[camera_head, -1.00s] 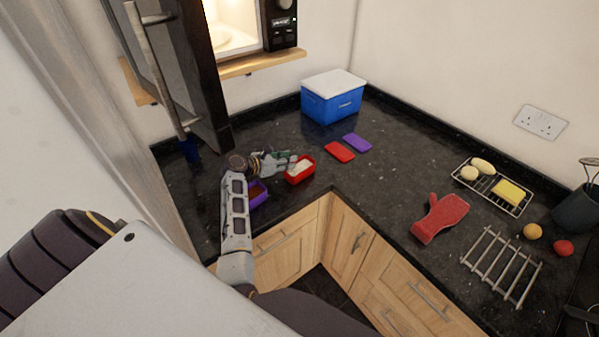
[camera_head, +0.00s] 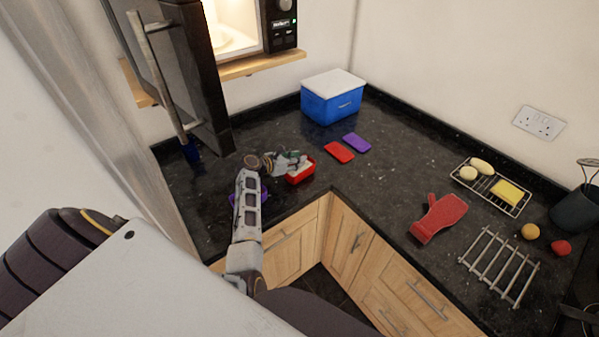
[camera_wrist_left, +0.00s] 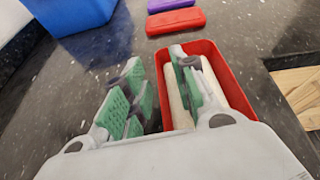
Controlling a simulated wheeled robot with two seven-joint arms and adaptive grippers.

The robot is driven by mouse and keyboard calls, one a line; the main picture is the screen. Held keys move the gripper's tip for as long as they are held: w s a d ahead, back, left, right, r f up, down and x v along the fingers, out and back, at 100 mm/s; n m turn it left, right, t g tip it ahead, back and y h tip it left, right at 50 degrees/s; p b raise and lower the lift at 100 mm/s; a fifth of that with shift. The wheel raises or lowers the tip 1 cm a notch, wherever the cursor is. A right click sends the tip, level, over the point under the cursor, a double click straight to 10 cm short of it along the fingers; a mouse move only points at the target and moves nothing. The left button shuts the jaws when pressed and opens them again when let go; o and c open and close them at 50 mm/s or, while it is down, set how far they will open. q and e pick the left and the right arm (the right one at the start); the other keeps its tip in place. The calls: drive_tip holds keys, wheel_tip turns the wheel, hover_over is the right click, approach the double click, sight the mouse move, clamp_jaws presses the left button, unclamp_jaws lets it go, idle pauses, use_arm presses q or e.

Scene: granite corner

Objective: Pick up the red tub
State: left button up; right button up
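The red tub (camera_head: 300,178) stands upright on the dark counter near its front edge and holds something whitish. It also shows in the left wrist view (camera_wrist_left: 234,74). My left gripper (camera_head: 296,160) is at the tub. In the wrist view its green-padded fingers (camera_wrist_left: 155,60) are apart, with the tub's left wall between them. One finger is over the inside of the tub and the other is outside it to the left. Whether either pad touches the wall I cannot tell. My right gripper is not in view.
A red lid (camera_head: 339,152) and a purple lid (camera_head: 357,143) lie behind the tub. A blue box (camera_head: 333,103) stands at the back. A purple tub (camera_head: 236,198) is partly hidden by my left arm. The open microwave door (camera_head: 190,85) hangs at the left.

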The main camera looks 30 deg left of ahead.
use_arm(q)
drive_tip(key=shift+c, duration=0.4)
clamp_jaws()
drive_tip(key=shift+r, duration=0.15)
drive_tip(key=shift+r+b, duration=0.45)
drive_tip(key=shift+r, duration=4.45)
